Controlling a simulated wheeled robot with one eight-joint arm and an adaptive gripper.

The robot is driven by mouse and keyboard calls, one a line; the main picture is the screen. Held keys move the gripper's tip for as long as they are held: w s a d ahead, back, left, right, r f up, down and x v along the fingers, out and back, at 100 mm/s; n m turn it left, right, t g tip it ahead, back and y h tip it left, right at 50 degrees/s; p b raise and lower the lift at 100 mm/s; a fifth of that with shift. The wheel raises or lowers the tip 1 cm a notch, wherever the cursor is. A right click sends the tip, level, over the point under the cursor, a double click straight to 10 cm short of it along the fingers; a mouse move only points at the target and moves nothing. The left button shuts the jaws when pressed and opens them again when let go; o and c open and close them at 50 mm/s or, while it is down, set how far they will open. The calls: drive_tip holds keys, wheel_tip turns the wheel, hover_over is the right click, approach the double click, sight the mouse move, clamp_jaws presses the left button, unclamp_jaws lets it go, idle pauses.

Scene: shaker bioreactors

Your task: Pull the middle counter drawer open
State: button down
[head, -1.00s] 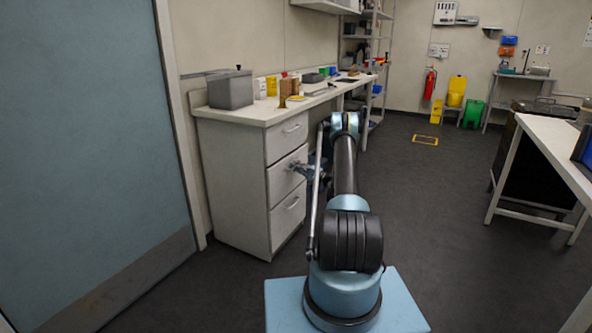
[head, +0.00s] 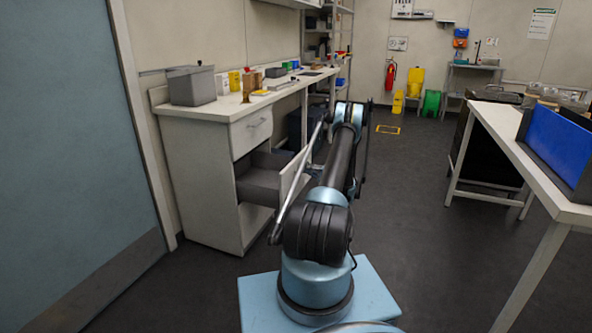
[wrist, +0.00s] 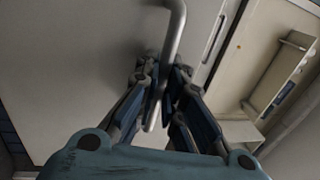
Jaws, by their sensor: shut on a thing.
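The middle drawer (head: 262,186) stands well out from the white counter cabinet (head: 200,190), its grey box side showing. Its pale front panel (head: 292,181) is partly behind my arm. In the wrist view, my gripper (wrist: 163,82) is shut on the drawer's bar handle (wrist: 175,30), with a finger on each side of the bar. In the head view the gripper is mostly hidden by the arm and the drawer front. The top drawer (head: 251,132) is shut. The space below the middle drawer looks open and shadowed; I cannot make out the bottom drawer's front.
A grey box (head: 192,87) and several small containers stand on the countertop. A white table (head: 530,150) with a blue bin (head: 556,145) is at the right. The dark floor (head: 410,240) between table and arm is clear. A blue-grey door (head: 60,150) is at the left.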

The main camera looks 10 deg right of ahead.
drive_tip(key=shift+v, duration=1.55)
drive_tip(key=shift+r, duration=0.15)
drive_tip(key=c, duration=2)
unclamp_jaws()
drive_tip(key=shift+o, duration=0.2)
drive_tip(key=shift+d, duration=0.1)
drive_tip(key=v, duration=1.2)
